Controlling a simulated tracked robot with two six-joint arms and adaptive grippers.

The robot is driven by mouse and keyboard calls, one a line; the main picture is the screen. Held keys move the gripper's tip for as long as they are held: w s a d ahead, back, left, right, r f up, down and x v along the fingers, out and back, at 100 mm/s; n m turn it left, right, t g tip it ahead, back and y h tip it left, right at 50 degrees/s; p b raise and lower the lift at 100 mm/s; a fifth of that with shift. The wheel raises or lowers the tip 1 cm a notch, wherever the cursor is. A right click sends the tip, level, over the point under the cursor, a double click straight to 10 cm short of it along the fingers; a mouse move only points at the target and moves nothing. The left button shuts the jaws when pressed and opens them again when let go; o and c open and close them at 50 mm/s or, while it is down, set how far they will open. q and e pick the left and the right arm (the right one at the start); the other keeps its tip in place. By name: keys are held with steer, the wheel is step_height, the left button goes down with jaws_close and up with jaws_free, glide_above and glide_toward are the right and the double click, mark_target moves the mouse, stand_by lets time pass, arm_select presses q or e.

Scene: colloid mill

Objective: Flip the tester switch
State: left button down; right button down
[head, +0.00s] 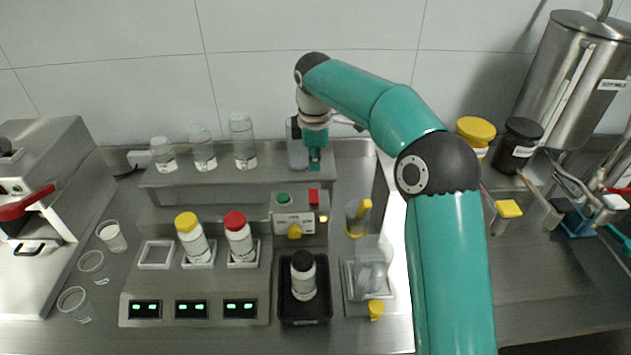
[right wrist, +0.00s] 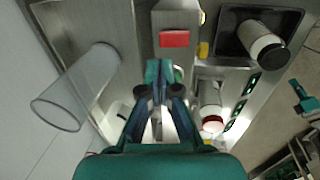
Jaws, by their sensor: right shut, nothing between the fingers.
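The tester is a grey box (head: 293,220) in the middle of the bench in the head view, with a green button (head: 283,198), a red block-like switch (head: 314,196) on its top and a yellow knob (head: 295,231) in front. The red switch also shows in the right wrist view (right wrist: 174,39). My right gripper (head: 314,163) points down behind the tester, near the shelf, and is shut and empty. Its fingertips (right wrist: 160,72) appear apart from the red switch.
A clear cylinder (head: 297,150) stands beside my right gripper on the shelf (head: 220,178). Several clear bottles stand left on the shelf. A black tray (head: 305,312) with a black-capped bottle (head: 303,278) lies before the tester. Yellow- and red-capped bottles stand to its left.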

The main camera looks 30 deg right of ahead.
mark_target(315, 190)
steer(key=f, duration=0.5)
steer(key=f+p, duration=0.1)
steer(key=f, duration=0.1)
steer(key=shift+w+d+f, duration=0.2)
steer(key=shift+w+d, duration=0.1)
steer(key=shift+w, duration=0.1)
arm_select(q)
steer(key=shift+r, duration=0.6)
